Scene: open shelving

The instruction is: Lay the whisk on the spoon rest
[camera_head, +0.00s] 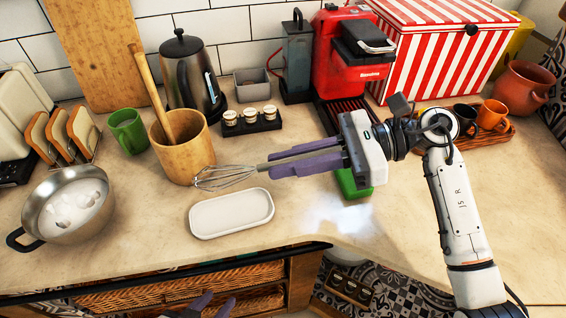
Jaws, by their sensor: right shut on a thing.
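The whisk (225,177) is in my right gripper (272,164), whose purple fingers are shut on its handle. Its wire head points left, in front of the wooden crock. The spoon rest (232,228), a white shallow oblong dish, lies empty on the counter. The whisk head shows just behind the spoon rest's back edge, apart from it and seemingly raised above the counter. My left gripper (219,299) shows only its purple fingertips at the bottom edge, below the counter front. A gap shows between them and they hold nothing visible.
A wooden crock (183,160) with a utensil stands behind the whisk head. A steel pot (75,228) is at left. A green object (352,184) lies under my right gripper. A red coffee machine (345,75) stands behind. Counter right of the spoon rest is clear.

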